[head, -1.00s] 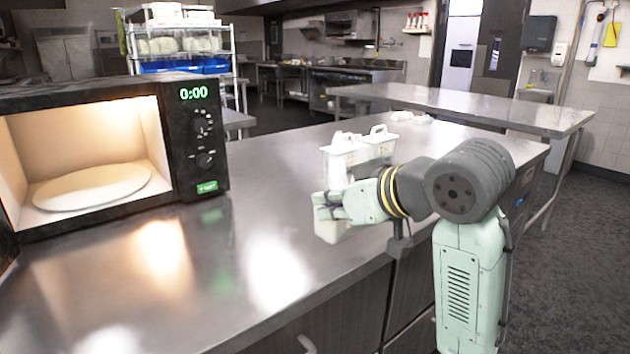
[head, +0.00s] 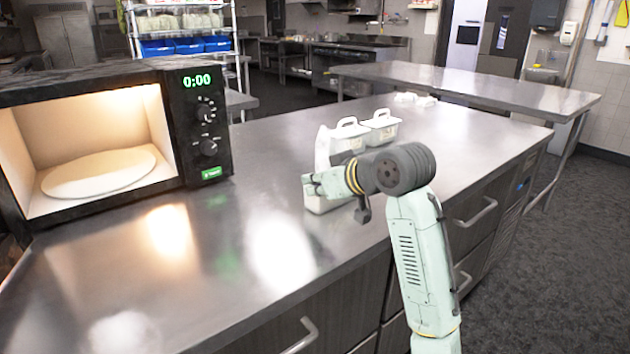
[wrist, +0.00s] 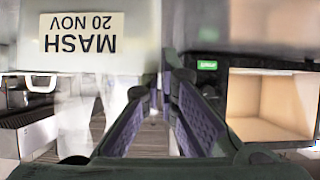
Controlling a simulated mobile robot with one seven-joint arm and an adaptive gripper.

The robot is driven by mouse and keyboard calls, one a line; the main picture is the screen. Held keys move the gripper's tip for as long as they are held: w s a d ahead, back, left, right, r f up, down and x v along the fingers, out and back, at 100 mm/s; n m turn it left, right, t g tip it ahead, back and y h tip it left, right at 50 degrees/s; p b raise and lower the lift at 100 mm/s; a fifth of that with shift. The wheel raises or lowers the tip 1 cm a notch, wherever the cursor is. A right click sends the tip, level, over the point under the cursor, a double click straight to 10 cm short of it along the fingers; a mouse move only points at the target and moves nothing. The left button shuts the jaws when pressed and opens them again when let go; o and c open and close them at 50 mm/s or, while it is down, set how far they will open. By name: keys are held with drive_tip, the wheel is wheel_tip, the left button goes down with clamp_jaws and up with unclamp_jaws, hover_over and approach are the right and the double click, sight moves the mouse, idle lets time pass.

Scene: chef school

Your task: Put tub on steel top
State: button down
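The tub (head: 322,207) is white and shows below my gripper (head: 312,183) near the front edge of the steel counter top (head: 255,170). In the wrist view the tub (wrist: 140,45) fills the upper left, its label reading MASH 20 NOV upside down. My gripper's fingers (wrist: 160,112) are close together at the tips and seem shut on the tub's upper part. The exact grip is hidden. Whether the tub's base touches the counter, I cannot tell.
A lit, open microwave (head: 205,125) stands on the counter at left. Two white handled tubs (head: 380,128) stand behind my gripper, with small white items (head: 415,100) farther back. A second steel table (head: 470,90) stands beyond. The counter's middle is clear.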

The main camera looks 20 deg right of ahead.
drive_tip(key=c, duration=1.8)
unclamp_jaws()
drive_tip(key=b+v, duration=0.1)
drive_tip(key=v, duration=1.1)
drive_tip(key=shift+b, duration=0.3)
